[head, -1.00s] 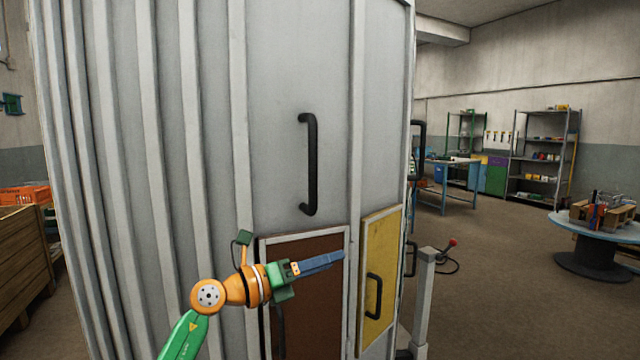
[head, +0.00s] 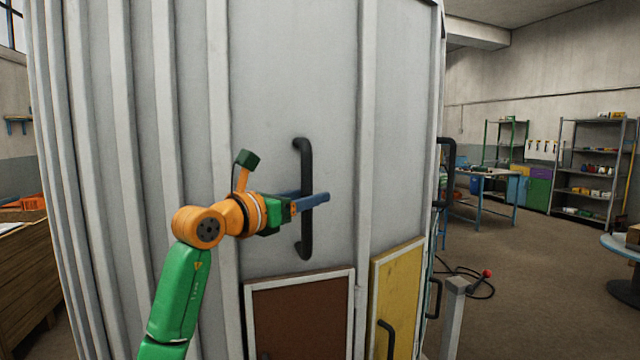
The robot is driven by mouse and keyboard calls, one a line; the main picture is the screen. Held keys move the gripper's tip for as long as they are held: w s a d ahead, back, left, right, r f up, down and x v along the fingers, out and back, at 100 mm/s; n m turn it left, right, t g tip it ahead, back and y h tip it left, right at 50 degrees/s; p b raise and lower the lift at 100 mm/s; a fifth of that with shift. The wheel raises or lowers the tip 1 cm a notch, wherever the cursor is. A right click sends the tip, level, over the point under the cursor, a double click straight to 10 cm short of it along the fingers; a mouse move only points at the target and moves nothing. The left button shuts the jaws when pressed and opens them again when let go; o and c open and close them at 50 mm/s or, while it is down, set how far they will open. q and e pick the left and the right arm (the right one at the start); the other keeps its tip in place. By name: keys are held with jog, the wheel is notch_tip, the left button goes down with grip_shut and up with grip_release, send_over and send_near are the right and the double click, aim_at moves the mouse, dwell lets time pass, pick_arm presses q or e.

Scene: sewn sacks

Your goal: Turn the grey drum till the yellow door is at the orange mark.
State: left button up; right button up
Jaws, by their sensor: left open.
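The grey drum (head: 290,95) fills the middle of the head view, with upright ribs on its side. The yellow door (head: 399,295) is low on the drum's right part, with a black handle. A brown door (head: 300,318) is to its left. A tall black handle (head: 305,235) stands on the panel above the brown door. My left gripper (head: 318,197) is open, its blue fingers at this handle, one to each side as it appears; I cannot tell whether they touch it. My right gripper is not in view. I see no orange mark.
A grey post (head: 453,318) stands on the floor right of the drum, near a red-tipped lever (head: 487,273) and cable. Another black handle (head: 446,172) sticks out at the drum's right edge. A wooden crate (head: 30,290) is at the left. Open floor lies to the right.

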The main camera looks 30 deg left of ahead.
pick_arm(q)
jog(key=w, duration=0.3)
jog(key=shift+w+d+f+p, duration=0.25)
jog(key=shift+w+d+p, duration=0.05)
jog(key=shift+p, duration=0.05)
jog(key=shift+s+r, duration=0.1)
jog(key=shift+s, duration=0.2)
grip_shut()
jog(key=shift+r, duration=0.15)
dwell(0.6)
